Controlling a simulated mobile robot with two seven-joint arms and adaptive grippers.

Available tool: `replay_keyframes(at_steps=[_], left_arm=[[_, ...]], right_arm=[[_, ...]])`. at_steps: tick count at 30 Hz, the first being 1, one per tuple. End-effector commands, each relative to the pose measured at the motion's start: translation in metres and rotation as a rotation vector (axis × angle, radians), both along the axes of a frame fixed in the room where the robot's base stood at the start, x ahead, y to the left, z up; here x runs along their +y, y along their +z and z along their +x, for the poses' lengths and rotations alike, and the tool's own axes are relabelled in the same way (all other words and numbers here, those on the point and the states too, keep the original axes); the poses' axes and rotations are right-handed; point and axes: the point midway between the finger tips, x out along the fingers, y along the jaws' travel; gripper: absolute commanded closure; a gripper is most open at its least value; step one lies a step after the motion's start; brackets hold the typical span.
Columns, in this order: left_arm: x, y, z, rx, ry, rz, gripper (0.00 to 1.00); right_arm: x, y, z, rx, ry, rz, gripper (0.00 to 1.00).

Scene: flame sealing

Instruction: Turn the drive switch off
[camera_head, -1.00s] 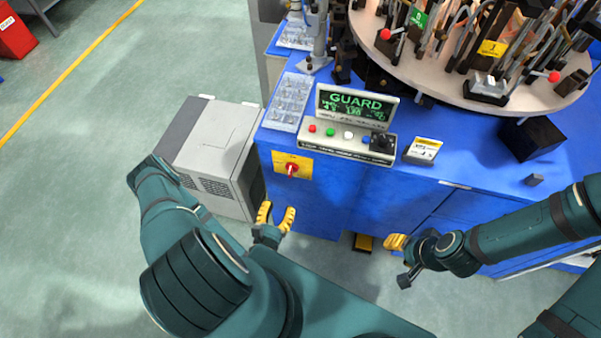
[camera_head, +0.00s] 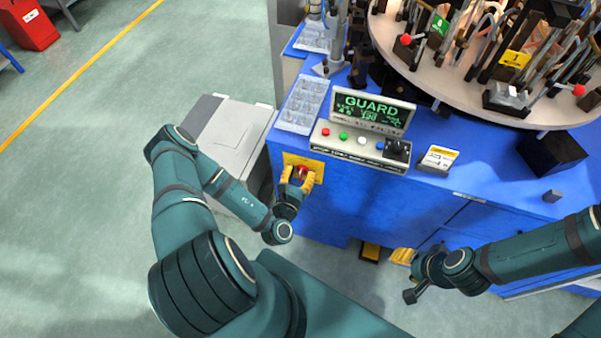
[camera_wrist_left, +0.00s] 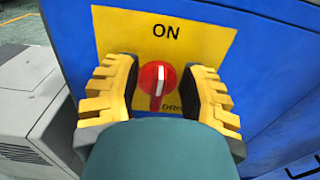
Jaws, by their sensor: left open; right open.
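The drive switch (camera_wrist_left: 157,84) is a round red knob with a white pointer bar, on a yellow plate (camera_wrist_left: 208,35) marked "ON" at the top. The bar stands nearly upright in the left wrist view. Part of the plate's lower lettering is hidden. In the head view the knob (camera_head: 302,171) shows on the blue cabinet's front, between the fingers of my left gripper (camera_head: 298,178). That gripper (camera_wrist_left: 160,92) is open, with one yellow finger on each side of the knob and gaps between. My right gripper (camera_head: 402,257) is open and empty before the cabinet, lower right.
The blue cabinet (camera_head: 345,205) carries a control box with a "GUARD" display (camera_head: 372,109), buttons and a black joystick. A round turntable (camera_head: 440,85) with fixtures stands behind. A grey unit (camera_head: 225,135) stands left of the cabinet. A yellow pedal (camera_head: 371,251) sits at the floor.

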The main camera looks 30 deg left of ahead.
Motion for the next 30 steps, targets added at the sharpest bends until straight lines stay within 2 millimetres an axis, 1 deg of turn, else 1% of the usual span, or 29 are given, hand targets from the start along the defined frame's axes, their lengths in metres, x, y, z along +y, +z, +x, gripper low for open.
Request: replay_keyframes(at_steps=[4, 11, 12, 14, 15, 30], left_arm=[[0.0014, 0.0001, 0.0051, 0.0, 0.0, 0.0, 0.59], [0.0014, 0.0003, 0.0053, 0.0, 0.0, 0.0, 0.59], [0.0014, 0.0003, 0.0052, 0.0, 0.0, 0.0, 0.66], [0.0013, 0.0003, 0.0051, 0.0, 0.0, 0.0, 0.87], [0.0013, 0.0002, 0.0051, 0.0, 0.0, 0.0, 1.0], [0.0024, 0.0006, 0.0061, -0.005, 0.002, -0.013, 1.0]], right_arm=[[0.0, -0.0008, -0.0003, 0.001, 0.0, 0.0, 0.53], [0.0001, -0.0007, -0.0004, 0.001, 0.0, 0.0, 0.53], [0.0001, -0.0007, -0.0004, 0.001, 0.0, 0.0, 0.53], [0.0001, -0.0007, -0.0003, 0.001, 0.0, 0.0, 0.53], [0.0001, -0.0007, -0.0003, 0.001, 0.0, 0.0, 0.53], [0.0001, 0.0007, -0.0002, 0.001, 0.0, 0.0, 0.53]])
